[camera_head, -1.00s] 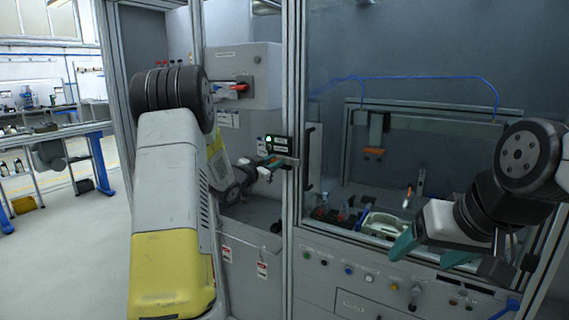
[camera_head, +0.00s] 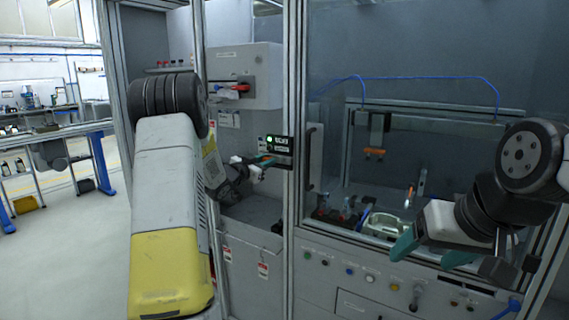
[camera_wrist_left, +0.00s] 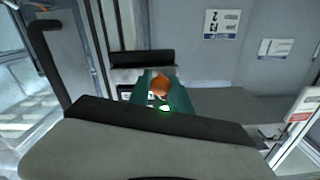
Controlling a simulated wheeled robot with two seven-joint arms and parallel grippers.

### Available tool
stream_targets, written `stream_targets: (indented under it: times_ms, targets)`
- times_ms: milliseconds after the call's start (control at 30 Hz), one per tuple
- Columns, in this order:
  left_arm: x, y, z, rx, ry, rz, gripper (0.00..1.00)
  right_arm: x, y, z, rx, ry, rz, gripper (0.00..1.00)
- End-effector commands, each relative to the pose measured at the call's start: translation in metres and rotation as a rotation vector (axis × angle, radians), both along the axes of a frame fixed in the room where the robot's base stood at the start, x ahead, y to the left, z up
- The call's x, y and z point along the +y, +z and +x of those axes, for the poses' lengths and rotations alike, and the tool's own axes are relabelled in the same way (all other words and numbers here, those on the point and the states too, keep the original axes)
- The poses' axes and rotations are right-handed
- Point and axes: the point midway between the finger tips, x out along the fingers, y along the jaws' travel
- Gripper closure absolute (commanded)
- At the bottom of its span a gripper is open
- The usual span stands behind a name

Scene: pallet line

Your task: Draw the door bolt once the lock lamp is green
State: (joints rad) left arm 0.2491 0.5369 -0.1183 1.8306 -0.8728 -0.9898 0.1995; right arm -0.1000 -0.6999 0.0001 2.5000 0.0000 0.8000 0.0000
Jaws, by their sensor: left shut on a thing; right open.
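The lock box (camera_head: 281,144) on the door post shows a lit green lamp (camera_head: 269,139). My left gripper (camera_head: 264,161) is just below and left of that box, with its teal fingers closed. In the left wrist view the fingers (camera_wrist_left: 161,92) are shut on a round orange knob (camera_wrist_left: 160,86), which appears to be the bolt's knob. The bolt's rod is hidden behind the fingers and the box, so I cannot tell how far it is drawn. My right gripper (camera_head: 431,252) is open and empty in front of the cell's lower right panel.
A grey cabinet with a red-handled switch (camera_head: 236,88) is above my left gripper. A dark vertical door handle (camera_head: 309,157) is just right of the post. Behind the glass lie a pale green part (camera_head: 385,223) and tools. Buttons line the panel (camera_head: 348,271) below.

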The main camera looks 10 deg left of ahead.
Motion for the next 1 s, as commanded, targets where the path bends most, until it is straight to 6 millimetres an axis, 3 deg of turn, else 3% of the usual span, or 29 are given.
stream_targets:
  times_ms: [100, 367, 400, 500, 833, 1000]
  targets:
    - [0.009, 0.0, 0.003, 0.0, 0.001, 0.0, 1.0, 0.0, 0.0, 0.0, 0.0, 0.0, 0.0, 0.26]
    - [0.012, 0.001, 0.003, 0.0, 0.005, 0.0, 1.0, 0.0, 0.0, 0.0, 0.0, 0.0, 0.0, 0.26]
    - [0.012, 0.001, 0.003, 0.0, 0.005, 0.0, 0.68, 0.0, 0.0, 0.0, 0.0, 0.0, 0.0, 0.26]
    - [0.011, 0.001, 0.003, 0.0, 0.004, 0.0, 0.54, 0.0, 0.0, 0.0, 0.0, 0.0, 0.0, 0.26]
    - [0.01, 0.0, 0.0, 0.001, 0.0, -0.001, 0.54, 0.0, 0.0, 0.0, 0.0, 0.0, 0.0, 0.26]
    - [0.019, 0.0, -0.021, 0.001, 0.003, -0.001, 0.54, 0.0, 0.0, 0.0, 0.0, 0.0, 0.0, 0.26]
